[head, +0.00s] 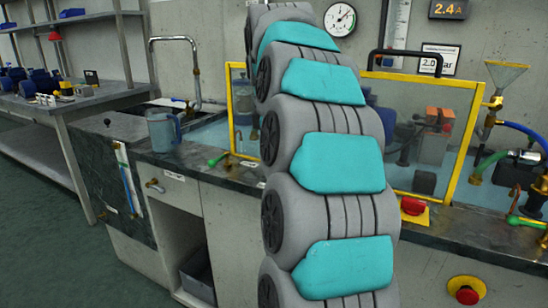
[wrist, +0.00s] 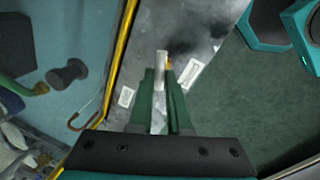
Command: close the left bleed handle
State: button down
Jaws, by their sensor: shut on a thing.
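My gripper (wrist: 163,72) shows in the wrist view with its two green fingers closed on a pale grey bar (wrist: 162,60) above the bench top. Another green lever (head: 527,221) is at the far right.
A yellow-framed clear guard (head: 461,150) stands behind my arm; its yellow edge (wrist: 118,55) runs left of my gripper in the wrist view. A red stop button (head: 413,205) lies right of the arm, a jug (head: 162,130) to the left. Open floor (head: 60,235) is at left.

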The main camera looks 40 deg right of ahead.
jog(key=shift+w+m+g, duration=0.1)
jog(key=shift+m+g, duration=0.2)
jog(key=shift+m, duration=1.5)
jog(key=c, duration=0.9)
grip_release()
jog(key=shift+o, duration=0.2)
jog(key=shift+r, duration=0.1)
